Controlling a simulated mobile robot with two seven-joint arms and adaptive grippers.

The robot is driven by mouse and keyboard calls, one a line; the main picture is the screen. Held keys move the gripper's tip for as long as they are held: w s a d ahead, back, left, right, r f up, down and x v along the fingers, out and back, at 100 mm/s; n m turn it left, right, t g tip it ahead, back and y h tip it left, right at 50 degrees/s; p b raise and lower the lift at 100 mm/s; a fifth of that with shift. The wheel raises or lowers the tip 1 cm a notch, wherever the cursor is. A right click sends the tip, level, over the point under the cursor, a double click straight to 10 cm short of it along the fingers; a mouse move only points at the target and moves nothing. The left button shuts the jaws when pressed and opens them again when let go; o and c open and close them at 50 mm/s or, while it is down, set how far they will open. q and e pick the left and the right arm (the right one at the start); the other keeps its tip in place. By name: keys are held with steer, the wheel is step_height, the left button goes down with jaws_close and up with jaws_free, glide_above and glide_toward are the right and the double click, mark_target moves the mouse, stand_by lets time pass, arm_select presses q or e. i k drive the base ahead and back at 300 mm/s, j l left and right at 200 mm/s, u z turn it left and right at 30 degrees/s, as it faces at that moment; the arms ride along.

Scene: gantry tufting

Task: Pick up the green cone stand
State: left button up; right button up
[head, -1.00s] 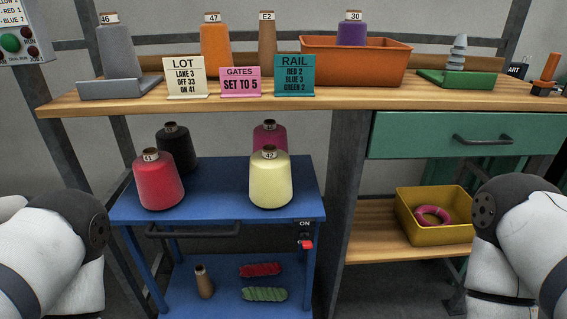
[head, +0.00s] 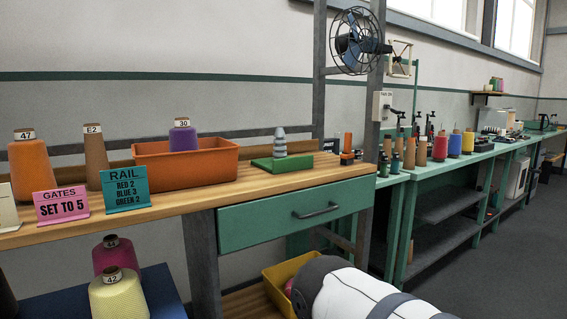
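A flat green stand (head: 297,162) sits on the wooden bench top, right of the orange bin. A grey, ringed, tapering piece (head: 280,143) rises upright from it. I cannot tell whether this is the cone stand the task names. Neither of my grippers is in view. Only part of my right arm shows at the bottom, well below and in front of the stand.
An orange bin (head: 190,168) holds a purple cone (head: 183,137). Bench top (head: 240,184) is clear in front of the stand. Upright orange-topped items (head: 347,152) stand right of it. A green drawer (head: 275,217) is below. Teal benches (head: 425,170) with several cones run along the right.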

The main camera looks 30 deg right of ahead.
mark_target(281, 163)
steer(key=i+l, duration=0.1)
steer(key=l, duration=0.7)
steer(key=i+l, duration=0.1)
steer(key=l, duration=0.65)
steer(key=i+l+u, duration=0.1)
steer(key=l, duration=0.7)
steer(key=i+l, duration=0.1)
steer(key=l, duration=0.7)
